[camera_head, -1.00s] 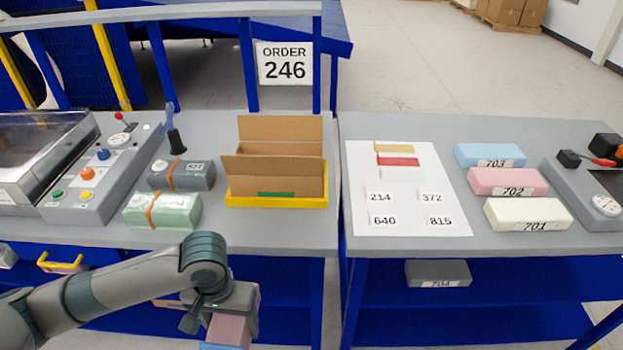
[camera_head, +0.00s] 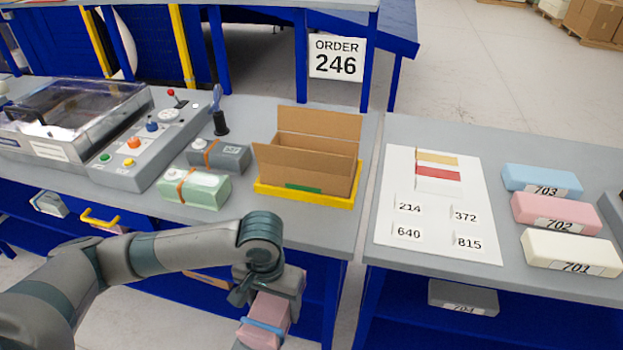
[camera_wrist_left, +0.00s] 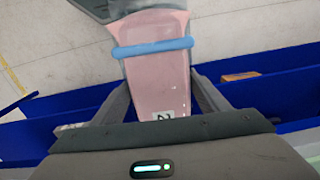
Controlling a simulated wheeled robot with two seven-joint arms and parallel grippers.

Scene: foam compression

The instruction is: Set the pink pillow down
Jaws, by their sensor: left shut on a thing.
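The pink pillow (camera_head: 266,318) is a soft pink block with a blue band around it. It is held in front of the left table's front edge, above the floor. My left gripper (camera_head: 268,298) is shut on it. In the left wrist view the pink pillow (camera_wrist_left: 158,80) sits between the two fingers (camera_wrist_left: 160,100), with the blue band toward its far end and a small printed label near the palm. A grey part shows at its far end. My right gripper is not in view.
An open cardboard box (camera_head: 308,165) stands in a yellow tray (camera_head: 305,197). Left of it are a green banded block (camera_head: 194,188), a grey banded block (camera_head: 220,155) and a control panel (camera_head: 140,140). Blue, pink and cream blocks (camera_head: 571,251) lie on the right table beside a white card sheet (camera_head: 440,245).

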